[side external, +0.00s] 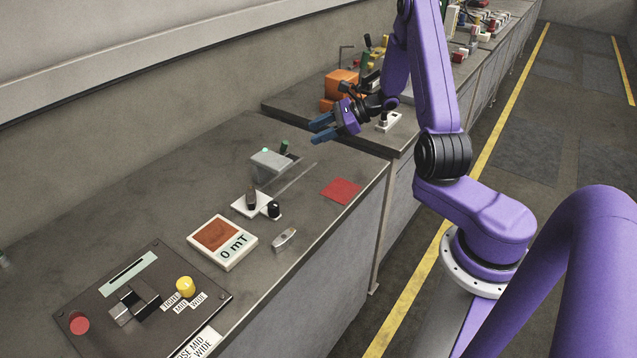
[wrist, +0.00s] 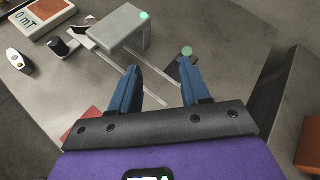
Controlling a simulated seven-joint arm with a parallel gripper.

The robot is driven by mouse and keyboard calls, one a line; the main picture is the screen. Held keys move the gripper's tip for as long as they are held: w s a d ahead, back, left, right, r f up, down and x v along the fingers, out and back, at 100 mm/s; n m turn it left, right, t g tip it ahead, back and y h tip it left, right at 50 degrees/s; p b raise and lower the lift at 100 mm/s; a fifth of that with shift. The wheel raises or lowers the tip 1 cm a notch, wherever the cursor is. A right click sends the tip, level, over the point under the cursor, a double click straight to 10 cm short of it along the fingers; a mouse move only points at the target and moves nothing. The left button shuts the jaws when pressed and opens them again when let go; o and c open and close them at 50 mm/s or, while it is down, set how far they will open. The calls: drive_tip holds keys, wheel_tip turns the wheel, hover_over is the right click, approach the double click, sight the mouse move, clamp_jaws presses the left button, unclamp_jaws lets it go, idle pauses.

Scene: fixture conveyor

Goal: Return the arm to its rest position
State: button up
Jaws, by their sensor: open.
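My gripper (side external: 321,129) is at the end of my purple arm, above the far end of the near bench (side external: 130,185). Its two blue fingers are apart, with nothing between them. The fingers also show in the wrist view (wrist: 160,76), pointing toward the bench top beside a grey block (wrist: 122,30) with a green light. That block (side external: 270,163) stands below and left of the gripper in the side view, with thin rails beside it. The gripper looks clear of the block and the bench. No rest position marker is visible.
A red square (side external: 341,191), a meter reading 0 mT (side external: 222,243) and a dark control panel (side external: 145,300) with a yellow knob (side external: 185,286) are on the near bench. An orange box (side external: 340,85) stands behind the gripper on the far bench. A wall runs along the left.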

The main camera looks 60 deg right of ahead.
drive_tip(key=s+a+r+n+g+y, duration=0.1)
drive_tip(key=s+a+r+n+g, duration=0.15)
drive_tip(key=a+n+g, duration=0.35)
drive_tip(key=s+a+r+n+g, duration=0.1)
drive_tip(key=s+a+n, duration=0.35)
drive_tip(key=a, duration=0.45)
drive_tip(key=s+a+r+n+g+y, duration=0.1)
drive_tip(key=s+a+r+n+g, duration=0.2)
drive_tip(key=a+n, duration=0.35)
drive_tip(key=s+a+r+n+h, duration=0.1)
drive_tip(key=s+n+h, duration=0.3)
drive_tip(key=s+n, duration=0.6)
drive_tip(key=s+a+r+n+h, duration=0.1)
drive_tip(key=s+n+h, duration=0.3)
drive_tip(key=s+n, duration=0.7)
drive_tip(key=shift+s+r+h, duration=0.3)
drive_tip(key=shift+s+r, duration=0.25)
drive_tip(key=shift+s, duration=0.1)
